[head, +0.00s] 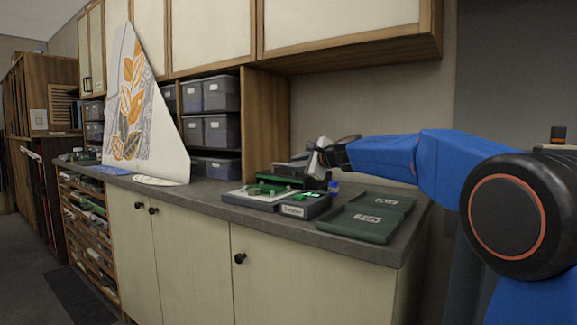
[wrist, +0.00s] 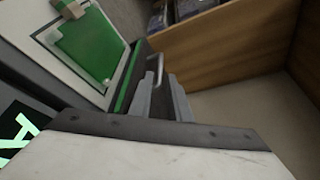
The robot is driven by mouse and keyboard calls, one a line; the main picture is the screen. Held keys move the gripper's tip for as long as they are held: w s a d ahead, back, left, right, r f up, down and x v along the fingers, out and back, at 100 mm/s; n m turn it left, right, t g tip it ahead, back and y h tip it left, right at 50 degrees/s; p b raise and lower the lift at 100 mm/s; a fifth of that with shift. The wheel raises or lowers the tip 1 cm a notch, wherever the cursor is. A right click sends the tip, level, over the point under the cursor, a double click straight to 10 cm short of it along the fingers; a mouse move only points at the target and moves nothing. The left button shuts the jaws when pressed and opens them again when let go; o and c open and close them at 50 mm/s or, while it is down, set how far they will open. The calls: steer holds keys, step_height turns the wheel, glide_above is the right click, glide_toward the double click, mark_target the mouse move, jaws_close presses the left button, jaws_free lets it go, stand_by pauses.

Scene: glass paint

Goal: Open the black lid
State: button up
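The black lid (head: 290,169) is on a dark box with green edging, at the back of the counter in the head view. In the wrist view the dark lid (wrist: 160,109) lies beyond my wrist housing, with a thin metal handle (wrist: 155,62) standing on it. My gripper (head: 317,163) is at the right part of the box in the head view. In the wrist view its two grey fingers (wrist: 161,80) are apart, close to the handle. Whether they touch the handle cannot be told. Wrist housing hides the near part of the box.
A board with green pieces (head: 262,191) and a labelled grey block (head: 305,205) stand in front of the box. An open dark green case (head: 368,216) lies to the right. A wooden shelf with grey bins (head: 213,130) and a painted panel (head: 140,115) are to the left.

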steer(key=v, duration=1)
